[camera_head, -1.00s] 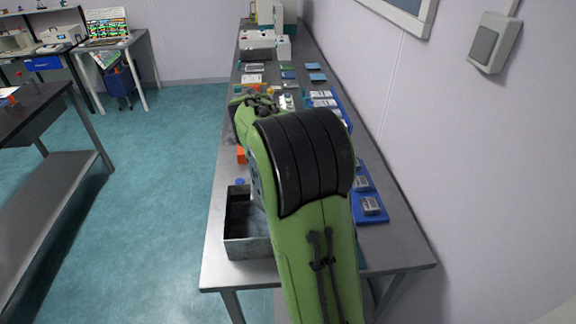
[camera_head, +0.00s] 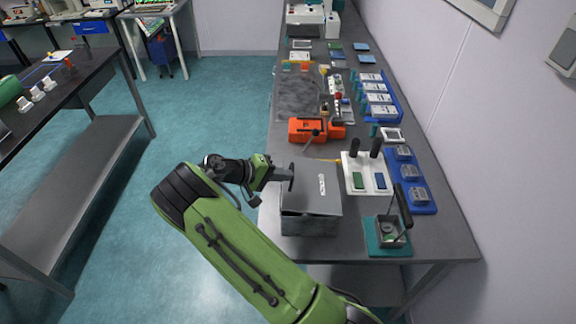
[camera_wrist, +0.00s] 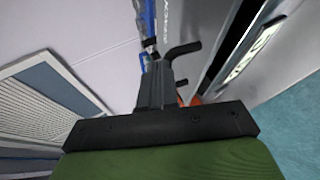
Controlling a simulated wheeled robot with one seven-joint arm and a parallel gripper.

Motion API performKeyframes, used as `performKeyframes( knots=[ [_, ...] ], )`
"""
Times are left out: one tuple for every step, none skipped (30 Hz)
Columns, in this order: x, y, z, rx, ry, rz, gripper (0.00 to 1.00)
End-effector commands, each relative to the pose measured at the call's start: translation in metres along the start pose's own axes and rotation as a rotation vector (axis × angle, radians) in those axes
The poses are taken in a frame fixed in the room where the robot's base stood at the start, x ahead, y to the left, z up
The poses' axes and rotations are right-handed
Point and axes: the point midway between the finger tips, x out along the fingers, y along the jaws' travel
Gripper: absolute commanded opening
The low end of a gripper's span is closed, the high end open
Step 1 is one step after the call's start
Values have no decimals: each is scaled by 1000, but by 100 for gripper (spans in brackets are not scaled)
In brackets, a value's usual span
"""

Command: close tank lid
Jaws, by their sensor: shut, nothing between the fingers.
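The grey metal tank (camera_head: 309,226) stands near the front of the bench in the head view. Its grey lid (camera_head: 313,200), with a small printed label, lies over the tank's top. I cannot tell whether the lid is fully seated all round. My gripper (camera_head: 290,178) is at the lid's left rear edge, with its fingers shut and empty. I cannot tell whether it touches the lid. In the wrist view, my gripper (camera_wrist: 162,75) shows as a dark block with narrow fingers, and a grey panel fills the upper right.
An orange device (camera_head: 312,129) lies behind the tank. A white holder (camera_head: 364,178) with black handles stands to its right, and a teal-based tray (camera_head: 386,240) at front right. Blue trays (camera_head: 408,180) line the wall side. The floor left of the bench is open.

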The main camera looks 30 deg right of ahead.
Motion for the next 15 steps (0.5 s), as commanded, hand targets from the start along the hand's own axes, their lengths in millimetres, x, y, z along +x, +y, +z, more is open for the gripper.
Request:
performKeyframes(
  knots=[
    [3, -8, 0, -14, -6, 31, 0],
    [4, -12, 0, -21, -10, 46, 0],
    [4, -14, -1, -19, -13, 45, 0],
    [5, -17, -1, -19, -13, 43, 0],
    [5, -19, -1, -18, -13, 42, 0],
    [6, -22, -2, -18, -12, 41, 0],
    [6, -24, -2, -17, -12, 41, 0],
    [6, -25, -2, -17, -12, 41, 0],
    [7, -27, -2, -17, -12, 40, 0],
    [7, -29, -2, -17, -12, 40, 0],
    [7, -30, -2, -17, -12, 40, 0],
    [7, -31, -2, -17, -12, 39, 0],
    [7, -32, -2, -17, -12, 39, 0],
    [8, -32, -2, -18, -12, 38, 0],
    [8, -33, -3, -19, -12, 37, 0]
  ],
)
